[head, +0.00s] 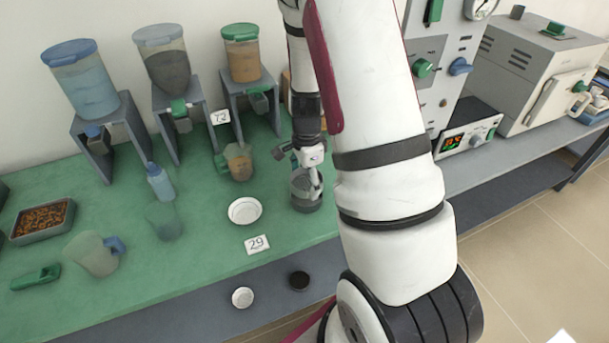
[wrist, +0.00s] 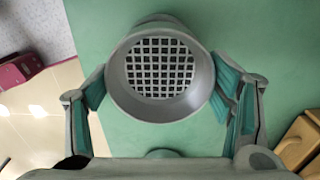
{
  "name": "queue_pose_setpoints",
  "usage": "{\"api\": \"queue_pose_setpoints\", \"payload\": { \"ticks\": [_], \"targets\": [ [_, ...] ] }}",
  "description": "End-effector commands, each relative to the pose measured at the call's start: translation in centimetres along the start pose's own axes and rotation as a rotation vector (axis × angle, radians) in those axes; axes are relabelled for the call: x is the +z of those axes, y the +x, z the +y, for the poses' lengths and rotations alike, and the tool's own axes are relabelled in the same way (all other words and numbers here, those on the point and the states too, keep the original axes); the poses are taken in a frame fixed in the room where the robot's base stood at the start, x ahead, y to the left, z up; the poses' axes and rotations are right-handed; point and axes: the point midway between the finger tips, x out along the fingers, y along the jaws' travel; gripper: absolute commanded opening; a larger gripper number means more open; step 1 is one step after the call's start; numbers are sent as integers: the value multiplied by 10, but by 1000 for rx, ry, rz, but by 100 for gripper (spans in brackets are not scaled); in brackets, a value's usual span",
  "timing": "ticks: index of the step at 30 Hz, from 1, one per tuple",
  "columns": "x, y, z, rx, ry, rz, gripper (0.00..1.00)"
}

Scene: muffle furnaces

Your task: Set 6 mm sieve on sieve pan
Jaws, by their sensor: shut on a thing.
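The sieve (wrist: 160,108) is a grey round ring with a coarse square mesh. In the wrist view it sits between the two green-padded fingers of my gripper (wrist: 158,88), which is shut on its sides. In the head view my gripper (head: 309,168) points down around the sieve (head: 303,183) over the green bench, right of a white dish. A darker grey round base (head: 306,204) shows directly under the sieve, and a grey rim peeks out past the sieve's top edge in the wrist view. I cannot tell whether sieve and base touch.
A white dish (head: 244,210) and a number 29 card (head: 257,244) lie left of my gripper. A jug with brown grains (head: 238,162) stands behind. Hopper dispensers (head: 168,73) line the wall. Bench is clear in front of the sieve.

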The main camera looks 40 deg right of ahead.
Motion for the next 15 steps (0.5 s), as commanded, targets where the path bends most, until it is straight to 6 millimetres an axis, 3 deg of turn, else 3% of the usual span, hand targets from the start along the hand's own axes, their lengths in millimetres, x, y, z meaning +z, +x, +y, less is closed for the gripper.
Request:
{"api": "queue_pose_setpoints", "payload": {
  "ticks": [15],
  "targets": [
    [0,8,0,0,1,0,44]
  ]
}}
